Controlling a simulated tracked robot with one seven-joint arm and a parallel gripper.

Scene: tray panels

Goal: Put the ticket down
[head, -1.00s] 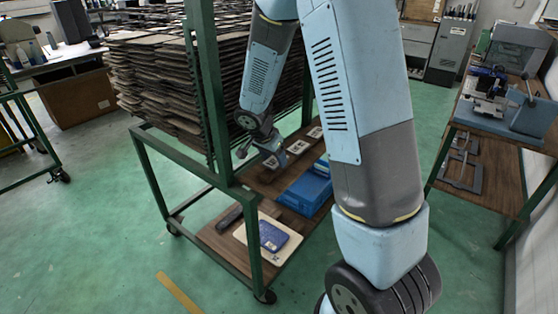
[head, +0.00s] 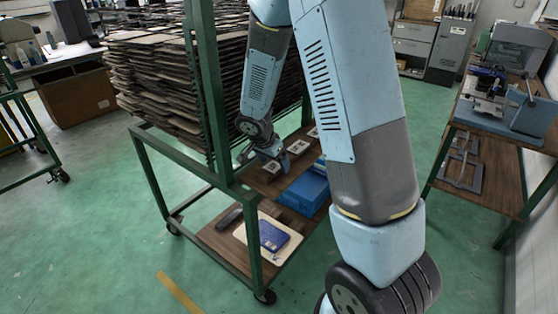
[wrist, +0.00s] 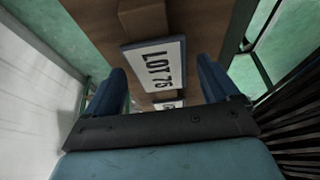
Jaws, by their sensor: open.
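A white ticket with a dark edge, lettered "LOT 75" (wrist: 156,64), shows in the wrist view over the brown wooden shelf (wrist: 100,18). My gripper (wrist: 160,68) is open, with one blue finger on each side of the ticket. I cannot tell whether the left finger touches it. A second ticket (wrist: 170,104) is partly hidden behind my gripper's body in the wrist view.
More pale cards (head: 298,146) lie in a row on the shelf. A green cart post (head: 212,95) and stacked brown sheets (head: 150,80) stand to the left.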

